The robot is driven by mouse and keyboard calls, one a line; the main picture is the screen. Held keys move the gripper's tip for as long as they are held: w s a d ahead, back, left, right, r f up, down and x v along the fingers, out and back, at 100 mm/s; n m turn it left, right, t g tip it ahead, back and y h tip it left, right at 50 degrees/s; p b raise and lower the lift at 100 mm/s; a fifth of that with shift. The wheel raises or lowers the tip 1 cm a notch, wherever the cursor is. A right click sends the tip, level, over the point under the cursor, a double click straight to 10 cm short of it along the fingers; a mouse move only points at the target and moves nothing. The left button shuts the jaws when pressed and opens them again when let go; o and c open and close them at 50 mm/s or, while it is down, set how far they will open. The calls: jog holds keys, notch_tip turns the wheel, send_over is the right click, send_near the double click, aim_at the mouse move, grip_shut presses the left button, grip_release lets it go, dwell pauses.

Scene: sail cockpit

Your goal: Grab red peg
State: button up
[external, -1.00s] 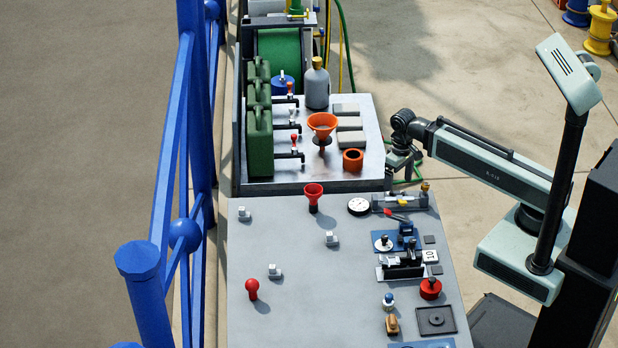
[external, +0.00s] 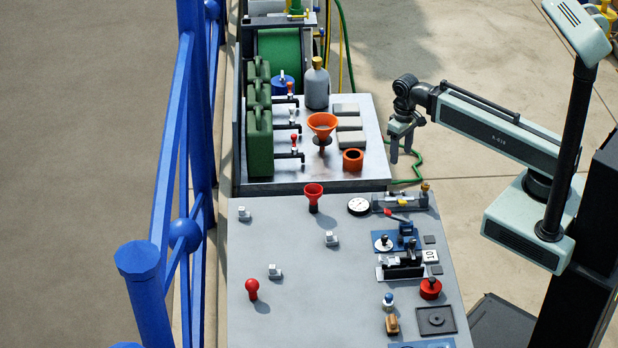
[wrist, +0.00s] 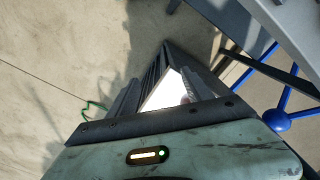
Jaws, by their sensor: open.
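A red peg (external: 252,289) with a round head stands upright near the lower left of the grey console top (external: 330,275) in the external view. A red cup-shaped piece (external: 313,193) stands at the console's far edge. My gripper (external: 404,154) is open and empty, its fingers pointing down. It hangs beside the right edge of the metal tray table, well to the upper right of the red peg. In the wrist view, the red peg does not show; the fingers appear over the floor and a bright white patch.
A red knob (external: 430,289), a lever block (external: 402,266) and gauge (external: 359,206) crowd the console's right side. Small grey switches (external: 332,239) stand on its left and middle. A blue railing (external: 165,190) runs along the left. An orange funnel (external: 322,124) stands on the tray table.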

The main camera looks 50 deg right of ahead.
notch_tip(320, 180, up, 14)
jog(key=w+p, duration=0.1)
jog(key=p, duration=1)
jog(key=w+a+f+n+t+y+b, duration=0.1)
jog(key=w+a+n+t+y+b, duration=0.2)
jog(key=a, duration=0.7)
jog(key=w+a+f+n+y+b, duration=0.1)
jog(key=w+a+n+y+b, duration=0.2)
jog(key=a, duration=0.6)
jog(key=w+a+f+n+t+y+b, duration=0.15)
jog(key=w+a+b, duration=0.3)
jog(key=a, duration=0.55)
jog(key=n+g+y+b, duration=0.2)
jog(key=n+y+b, duration=0.45)
jog(key=b, duration=0.85)
send_near(252, 285)
jog(key=shift+w+a+f+h, duration=0.15)
jog(key=shift+w+a+f, duration=0.2)
jog(key=shift+f, duration=0.2)
jog(key=shift+w+a+f+h, duration=0.15)
jog(key=shift+w+a+f, duration=0.15)
jog(key=shift+f, duration=0.25)
jog(key=shift+r, duration=0.1)
jog(key=b+x, duration=0.2)
jog(key=x, duration=0.5)
jog(key=shift+w+a, duration=0.1)
jog(key=shift+a, duration=0.3)
jog(key=shift+d, duration=0.1)
jog(key=shift+c, duration=0.3)
